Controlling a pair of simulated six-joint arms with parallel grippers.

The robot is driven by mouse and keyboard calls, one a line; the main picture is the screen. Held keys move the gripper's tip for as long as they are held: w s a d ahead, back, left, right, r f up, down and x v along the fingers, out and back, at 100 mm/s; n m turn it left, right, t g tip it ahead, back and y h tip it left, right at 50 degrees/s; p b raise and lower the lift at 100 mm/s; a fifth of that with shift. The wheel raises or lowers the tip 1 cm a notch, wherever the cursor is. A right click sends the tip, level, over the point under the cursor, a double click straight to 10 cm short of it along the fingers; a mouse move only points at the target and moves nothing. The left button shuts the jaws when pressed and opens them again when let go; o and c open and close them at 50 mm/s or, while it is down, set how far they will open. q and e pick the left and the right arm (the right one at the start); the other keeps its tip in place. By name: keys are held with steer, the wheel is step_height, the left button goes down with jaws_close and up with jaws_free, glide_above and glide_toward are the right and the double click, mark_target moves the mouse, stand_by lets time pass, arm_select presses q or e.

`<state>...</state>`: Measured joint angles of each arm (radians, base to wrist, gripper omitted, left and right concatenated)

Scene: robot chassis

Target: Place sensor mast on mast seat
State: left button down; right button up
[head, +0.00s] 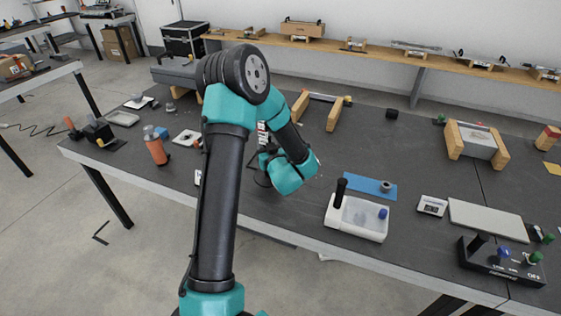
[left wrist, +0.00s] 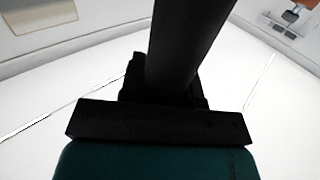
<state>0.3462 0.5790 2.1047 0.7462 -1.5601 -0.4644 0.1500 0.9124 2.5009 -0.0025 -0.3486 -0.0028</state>
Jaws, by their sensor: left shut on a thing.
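My left arm rises through the middle of the head view, and its wrist bends down over the table. Its gripper is mostly hidden there behind the arm. In the left wrist view, the left gripper (left wrist: 165,93) is shut on a thick dark post, the sensor mast (left wrist: 188,45), which runs up out of the top of the picture. The mast's far end is out of view. A blue plate with a grey ring (head: 388,187) lies right of the wrist in the head view; I cannot tell whether it is the mast seat. My right gripper is not in view.
A white tray (head: 360,228) with a black upright post (head: 341,191) and a blue knob stands near the front edge. A black switch box (head: 500,262) is further right. An orange bottle (head: 156,151) stands left of the arm. Wooden-sided stands (head: 320,111) are behind.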

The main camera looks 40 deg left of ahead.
arm_select(q)
steer(key=shift+a, duration=0.1)
steer(key=w+a+f, duration=0.1)
steer(key=w+a, duration=0.8)
steer(key=a, duration=0.2)
steer(key=shift+w+a+f, duration=0.15)
steer(key=shift+w+a, duration=0.05)
steer(key=shift+w, duration=0.2)
steer(key=shift+w+a+f, duration=0.15)
steer(key=shift+f, duration=0.75)
steer(key=shift+w+a+f, duration=0.15)
steer(key=shift+f, duration=0.85)
steer(key=c, duration=0.8)
jaws_free()
steer(key=shift+f, duration=0.1)
